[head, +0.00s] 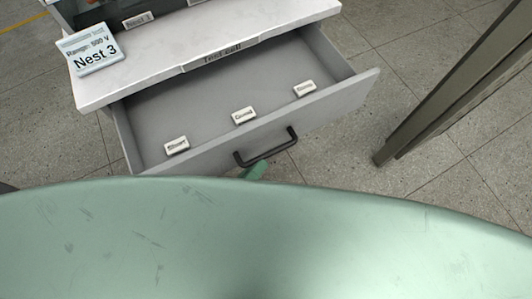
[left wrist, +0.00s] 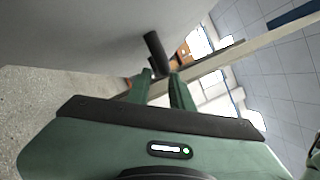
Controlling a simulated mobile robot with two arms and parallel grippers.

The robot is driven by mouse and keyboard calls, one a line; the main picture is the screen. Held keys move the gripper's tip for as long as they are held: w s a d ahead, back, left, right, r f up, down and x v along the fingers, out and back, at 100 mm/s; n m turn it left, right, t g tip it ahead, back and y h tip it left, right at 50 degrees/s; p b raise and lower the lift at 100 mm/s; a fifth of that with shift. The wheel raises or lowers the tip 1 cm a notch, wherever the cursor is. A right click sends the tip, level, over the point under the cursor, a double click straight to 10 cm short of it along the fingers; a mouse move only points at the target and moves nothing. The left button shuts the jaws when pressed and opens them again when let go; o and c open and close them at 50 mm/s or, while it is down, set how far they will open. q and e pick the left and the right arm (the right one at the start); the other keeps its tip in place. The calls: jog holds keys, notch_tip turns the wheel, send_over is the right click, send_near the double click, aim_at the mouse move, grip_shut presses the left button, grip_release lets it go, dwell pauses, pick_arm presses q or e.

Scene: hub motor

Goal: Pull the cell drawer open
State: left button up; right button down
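The cell drawer (head: 215,108) is grey and stands well out from under the white top labelled "Test cell". Its black bar handle (head: 266,148) is on the front panel; the handle also shows in the left wrist view (left wrist: 156,52). My left gripper (head: 257,165) is at the handle, mostly hidden behind my green body. In the left wrist view, its two green fingers (left wrist: 161,76) stand on either side of the handle bar and appear closed on it. My right gripper is not in view.
Several small white labels, such as the middle one (head: 243,115), sit inside the drawer. A "Nest 3" sign (head: 90,51) stands on the white worktop (head: 150,62). A dark metal post (head: 455,85) rises at the right. Tiled floor (head: 345,150) is clear between drawer and post.

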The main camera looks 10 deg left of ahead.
pick_arm(q)
jog(key=v, duration=0.3)
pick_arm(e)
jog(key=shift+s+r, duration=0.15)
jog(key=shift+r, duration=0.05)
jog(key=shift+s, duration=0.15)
pick_arm(q)
jog(key=shift+w, duration=0.1)
